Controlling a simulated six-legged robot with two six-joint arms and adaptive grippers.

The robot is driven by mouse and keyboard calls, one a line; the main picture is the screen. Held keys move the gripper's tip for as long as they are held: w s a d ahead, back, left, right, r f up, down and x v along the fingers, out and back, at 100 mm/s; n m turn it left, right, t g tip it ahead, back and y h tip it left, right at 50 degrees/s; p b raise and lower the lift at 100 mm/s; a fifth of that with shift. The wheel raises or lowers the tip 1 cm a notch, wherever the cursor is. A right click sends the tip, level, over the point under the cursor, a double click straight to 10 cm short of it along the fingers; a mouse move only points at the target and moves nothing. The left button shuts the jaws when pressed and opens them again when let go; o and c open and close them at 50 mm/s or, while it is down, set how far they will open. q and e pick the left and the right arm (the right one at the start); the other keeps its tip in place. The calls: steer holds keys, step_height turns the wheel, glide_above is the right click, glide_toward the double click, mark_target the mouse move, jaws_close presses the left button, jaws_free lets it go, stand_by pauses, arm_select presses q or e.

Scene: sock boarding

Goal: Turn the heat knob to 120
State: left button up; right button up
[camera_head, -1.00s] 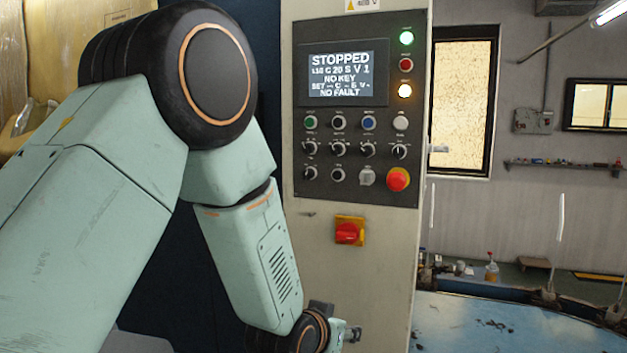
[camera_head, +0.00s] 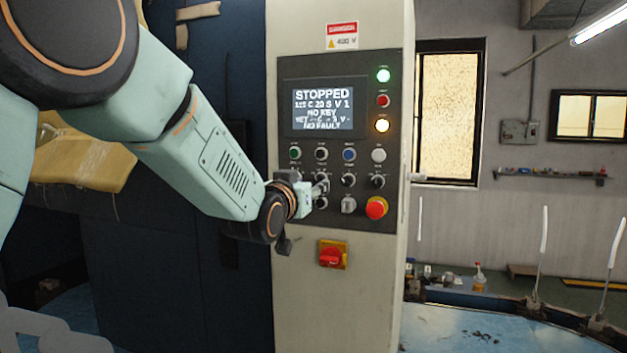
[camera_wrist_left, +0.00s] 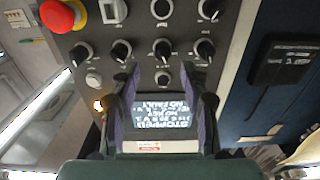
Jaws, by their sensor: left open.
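A row of black knobs with white pointers (camera_head: 349,180) sits below the screen on the dark control panel. The labels are too small to read, so I cannot tell which knob is the heat knob. My left gripper (camera_head: 322,187) is at the left part of this row, partly covering the controls there. In the left wrist view, which sees the panel upside down, my left gripper (camera_wrist_left: 161,68) is open and empty. One knob (camera_wrist_left: 162,50) of the row shows just beyond and between its fingertips; contact cannot be told. My right gripper is not in view.
The screen (camera_head: 322,107) reads STOPPED, NO KEY and NO FAULT; its smaller figures are unclear. A red emergency button (camera_head: 376,208) is at the panel's lower right. A red switch on a yellow plate (camera_head: 332,255) is below. A blue surface (camera_head: 480,330) lies at the lower right.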

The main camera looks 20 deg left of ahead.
mark_target(316, 182)
arm_select(q)
steer(key=w, duration=0.1)
steer(key=w+p, duration=0.1)
steer(key=w, duration=0.2)
steer(key=shift+w+a+f, duration=0.1)
steer(key=shift+w+a, duration=0.2)
steer(key=shift+w, duration=0.1)
steer(key=shift+w+d, duration=0.25)
steer(key=shift+d, duration=0.05)
steer(key=shift+w, duration=0.15)
steer(key=shift+w+a, duration=0.1)
steer(key=shift+a, duration=0.1)
steer(key=shift+c, duration=1)
steer(key=shift+s+d, duration=0.1)
steer(key=shift+s, duration=0.1)
steer(key=c, duration=0.5)
jaws_close()
